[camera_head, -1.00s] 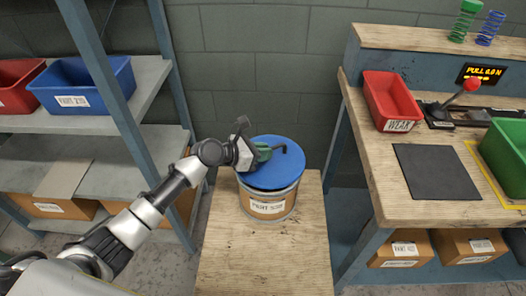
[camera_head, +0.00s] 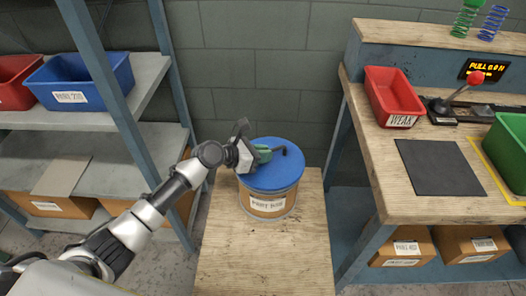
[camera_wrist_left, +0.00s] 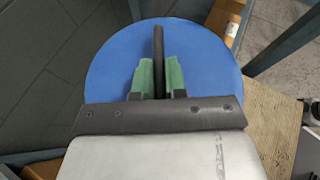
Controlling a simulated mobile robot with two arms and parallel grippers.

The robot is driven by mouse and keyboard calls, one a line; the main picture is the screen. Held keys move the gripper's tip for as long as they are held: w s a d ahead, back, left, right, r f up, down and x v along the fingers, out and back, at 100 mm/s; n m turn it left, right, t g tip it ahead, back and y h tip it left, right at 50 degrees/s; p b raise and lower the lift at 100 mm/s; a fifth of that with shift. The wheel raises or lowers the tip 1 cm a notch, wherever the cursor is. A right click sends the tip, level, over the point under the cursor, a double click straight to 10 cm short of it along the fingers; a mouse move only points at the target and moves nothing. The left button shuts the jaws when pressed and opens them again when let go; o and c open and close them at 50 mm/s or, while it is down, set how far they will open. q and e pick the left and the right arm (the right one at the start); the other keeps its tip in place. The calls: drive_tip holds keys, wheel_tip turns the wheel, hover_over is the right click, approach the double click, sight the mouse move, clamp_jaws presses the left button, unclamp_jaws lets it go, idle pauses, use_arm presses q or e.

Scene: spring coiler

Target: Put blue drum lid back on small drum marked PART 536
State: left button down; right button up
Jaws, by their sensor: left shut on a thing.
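The blue drum lid (camera_head: 284,175) is on top of the small drum (camera_head: 249,203), roughly level and covering its opening. The drum stands upright on a wooden table, and its white label faces me but is too blurred to read fully. My left gripper (camera_head: 265,153) reaches in from the left, its green fingers shut on the lid's dark handle (camera_head: 283,149). In the left wrist view the fingers (camera_wrist_left: 159,75) close on the handle from both sides, with the blue lid (camera_wrist_left: 110,70) below. Whether the lid is fully seated all round cannot be told. My right gripper is out of view.
The wooden table (camera_head: 264,262) is bare in front of the drum. A grey shelf rack (camera_head: 120,163) with a blue bin (camera_head: 112,72) stands at left. At right is a workbench (camera_head: 385,172) with a red bin (camera_head: 391,92) and a dark mat (camera_head: 438,168).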

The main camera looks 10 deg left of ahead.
use_arm(q)
drive_tip(key=shift+f, duration=0.1)
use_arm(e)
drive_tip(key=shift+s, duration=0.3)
use_arm(q)
drive_tip(key=c, duration=1.1)
unclamp_jaws()
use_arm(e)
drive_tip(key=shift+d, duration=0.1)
use_arm(q)
drive_tip(key=shift+s+a, duration=0.1)
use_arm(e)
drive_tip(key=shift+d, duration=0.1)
use_arm(q)
drive_tip(key=p+v, duration=0.1)
drive_tip(key=v, duration=0.9)
drive_tip(key=shift+s+p, duration=0.15)
drive_tip(key=shift+p, duration=0.25)
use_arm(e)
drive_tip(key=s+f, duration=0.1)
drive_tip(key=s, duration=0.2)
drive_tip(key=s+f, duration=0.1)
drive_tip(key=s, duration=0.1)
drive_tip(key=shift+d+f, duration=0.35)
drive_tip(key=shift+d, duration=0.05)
use_arm(q)
drive_tip(key=shift+a, duration=0.2)
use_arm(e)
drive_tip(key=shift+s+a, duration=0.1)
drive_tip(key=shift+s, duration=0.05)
